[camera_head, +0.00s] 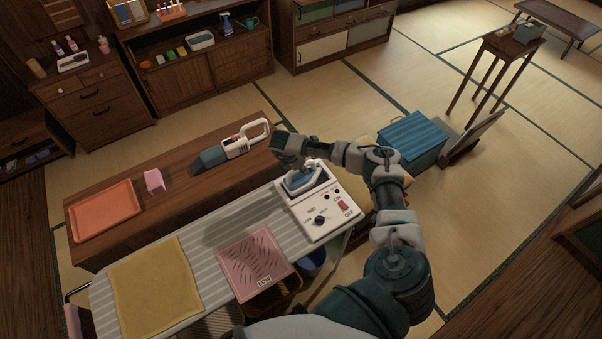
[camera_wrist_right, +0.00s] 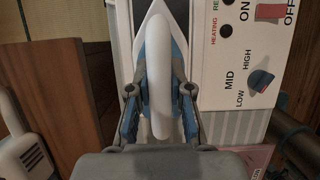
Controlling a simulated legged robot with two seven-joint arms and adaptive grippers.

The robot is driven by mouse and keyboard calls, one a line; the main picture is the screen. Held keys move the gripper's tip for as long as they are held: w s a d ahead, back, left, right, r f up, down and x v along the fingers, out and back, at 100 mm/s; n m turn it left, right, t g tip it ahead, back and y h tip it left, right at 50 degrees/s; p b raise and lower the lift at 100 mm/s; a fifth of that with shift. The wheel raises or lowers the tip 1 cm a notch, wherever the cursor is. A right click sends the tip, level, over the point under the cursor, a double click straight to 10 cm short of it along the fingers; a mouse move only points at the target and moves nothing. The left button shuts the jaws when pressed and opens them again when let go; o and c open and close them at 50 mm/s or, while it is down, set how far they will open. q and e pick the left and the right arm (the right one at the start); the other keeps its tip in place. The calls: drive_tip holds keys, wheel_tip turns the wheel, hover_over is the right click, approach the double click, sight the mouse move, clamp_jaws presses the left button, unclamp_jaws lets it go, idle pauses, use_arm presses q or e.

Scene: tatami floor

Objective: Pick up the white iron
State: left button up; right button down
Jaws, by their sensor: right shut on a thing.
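The white iron (camera_wrist_right: 158,75), white with blue parts, sits on its white base station at the right end of the striped ironing board (camera_head: 200,240). In the head view the iron (camera_head: 298,181) is partly hidden by my right arm. The base station (camera_head: 322,212) has a knob marked LOW, MID and HIGH and a red ON/OFF switch. My right gripper (camera_wrist_right: 161,112) is over the iron, with one finger on each side of its white handle, shut on it. I cannot tell whether the iron is lifted off the base. My left gripper is not in view.
A pink patterned cloth (camera_head: 254,263) and a yellow cloth (camera_head: 159,288) lie on the board. Behind, a low wooden table holds a handheld vacuum (camera_head: 232,148), a pink box (camera_head: 154,182) and an orange tray (camera_head: 104,211). A blue box (camera_head: 412,139) stands on the floor at right.

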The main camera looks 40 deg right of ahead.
drive_tip(key=shift+d+r, duration=0.2)
drive_tip(key=shift+d, duration=0.3)
drive_tip(key=shift+r, duration=0.35)
drive_tip(key=shift+b+v, duration=0.4)
drive_tip(key=shift+v, duration=0.55)
drive_tip(key=a, duration=0.2)
drive_tip(key=s+a+r, duration=0.1)
drive_tip(key=shift+a+b, duration=0.3)
drive_tip(key=shift+a, duration=0.1)
drive_tip(key=s+a+r+b, duration=0.1)
drive_tip(key=s+a, duration=0.3)
drive_tip(key=a, duration=0.8)
drive_tip(key=shift+b, duration=0.6)
drive_tip(key=c, duration=1.7)
unclamp_jaws()
drive_tip(key=shift+c, duration=0.2)
drive_tip(key=shift+d, duration=0.15)
clamp_jaws()
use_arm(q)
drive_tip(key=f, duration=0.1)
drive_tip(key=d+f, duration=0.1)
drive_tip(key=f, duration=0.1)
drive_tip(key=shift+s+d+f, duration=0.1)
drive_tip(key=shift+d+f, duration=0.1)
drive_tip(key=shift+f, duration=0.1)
use_arm(e)
drive_tip(key=shift+d, duration=0.15)
